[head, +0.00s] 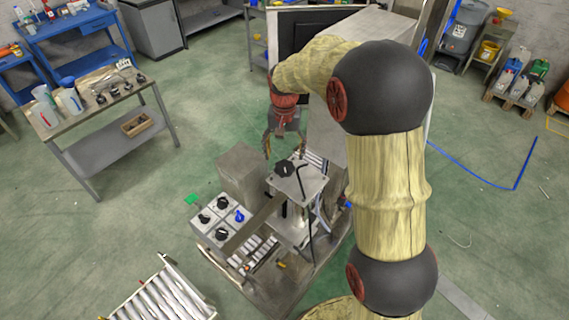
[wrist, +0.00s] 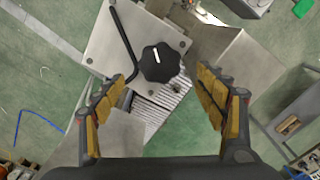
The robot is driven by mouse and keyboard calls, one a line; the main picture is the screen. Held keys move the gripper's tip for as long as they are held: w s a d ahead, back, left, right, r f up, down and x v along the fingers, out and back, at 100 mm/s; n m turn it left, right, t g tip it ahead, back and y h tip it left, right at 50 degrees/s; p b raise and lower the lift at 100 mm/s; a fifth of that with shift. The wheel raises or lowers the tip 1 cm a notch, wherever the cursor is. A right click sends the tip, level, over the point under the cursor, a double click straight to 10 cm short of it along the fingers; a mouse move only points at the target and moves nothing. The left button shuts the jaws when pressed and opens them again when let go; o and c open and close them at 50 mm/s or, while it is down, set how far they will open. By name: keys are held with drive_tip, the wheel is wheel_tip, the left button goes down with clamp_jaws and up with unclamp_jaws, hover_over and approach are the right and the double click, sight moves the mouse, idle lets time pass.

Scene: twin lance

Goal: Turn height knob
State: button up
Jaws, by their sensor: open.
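The height knob (head: 284,167) is a black lobed knob on top of a square metal plate (head: 308,184) on the machine. It also shows in the wrist view (wrist: 159,63), with a white mark on its top. My gripper (head: 281,150) is open, just above and behind the knob in the head view. In the wrist view my gripper (wrist: 163,88) has its yellow-padded fingers spread to the left and right of the knob, slightly nearer the camera. Nothing is between the pads, and I cannot tell the exact height gap.
A bent black rod (wrist: 123,42) stands beside the knob on the plate. Several small knobs, one blue (head: 239,215), sit on a grey control box at left. A metal block (head: 243,172) is left of the plate. A tall grey cabinet (head: 325,140) stands behind, close to my arm.

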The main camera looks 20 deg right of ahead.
sight(284, 166)
wheel_tip(284, 166, down, 6)
drive_tip(key=shift+p, duration=0.35)
drive_tip(key=shift+c, duration=1.2)
drive_tip(key=c, duration=0.9)
